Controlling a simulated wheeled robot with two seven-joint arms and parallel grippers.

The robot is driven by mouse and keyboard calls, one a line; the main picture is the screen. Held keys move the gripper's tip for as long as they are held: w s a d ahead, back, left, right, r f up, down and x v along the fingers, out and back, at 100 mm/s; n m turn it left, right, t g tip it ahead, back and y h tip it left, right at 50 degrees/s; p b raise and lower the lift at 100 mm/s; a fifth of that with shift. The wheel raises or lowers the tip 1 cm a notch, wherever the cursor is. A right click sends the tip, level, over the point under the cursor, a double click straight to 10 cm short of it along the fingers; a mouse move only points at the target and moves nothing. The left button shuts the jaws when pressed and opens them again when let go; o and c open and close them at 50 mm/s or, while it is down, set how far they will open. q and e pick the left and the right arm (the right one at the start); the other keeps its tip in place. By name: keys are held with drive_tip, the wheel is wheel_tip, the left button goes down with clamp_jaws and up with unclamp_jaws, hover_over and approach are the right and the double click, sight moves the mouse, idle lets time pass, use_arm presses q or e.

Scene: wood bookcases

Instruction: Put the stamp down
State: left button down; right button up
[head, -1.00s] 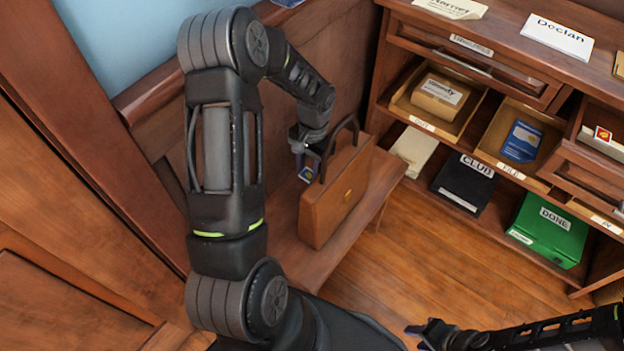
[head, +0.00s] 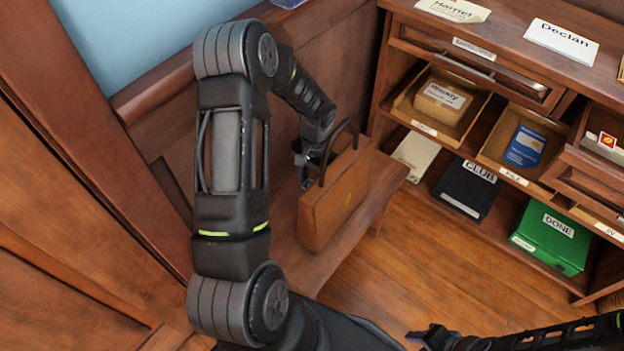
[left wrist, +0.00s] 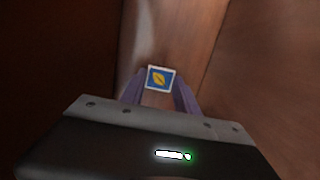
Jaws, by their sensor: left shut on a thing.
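The stamp (left wrist: 159,78) is a small square with a white border, a blue field and a yellow leaf, seen in the left wrist view. My left gripper (left wrist: 160,88) is shut on it, with the stamp at the fingertips. In the head view the left gripper (head: 306,178) hangs over the bench, just left of the brown briefcase (head: 337,203), between it and the wood wall. The stamp is hardly visible there. My right gripper (head: 418,337) is at the bottom edge, far from the stamp; its jaw state is unclear.
The briefcase stands upright on the wooden bench (head: 385,180), its handle close to my left wrist. A bookcase at right holds a small box (head: 441,97), a blue card (head: 525,146), a black CLUB box (head: 466,190) and a green DONE box (head: 552,237). The floor between is clear.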

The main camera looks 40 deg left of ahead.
use_arm(q)
drive_tip(key=shift+f, duration=0.2)
drive_tip(key=c, duration=0.9)
unclamp_jaws()
drive_tip(key=shift+r, duration=0.1)
drive_tip(key=shift+r, duration=0.45)
drive_tip(key=r, duration=0.2)
drive_tip(key=r+p, duration=0.1)
drive_tip(key=r, duration=0.1)
drive_tip(key=w+r, duration=0.1)
drive_tip(key=r, duration=0.2)
drive_tip(key=shift+p, duration=0.35)
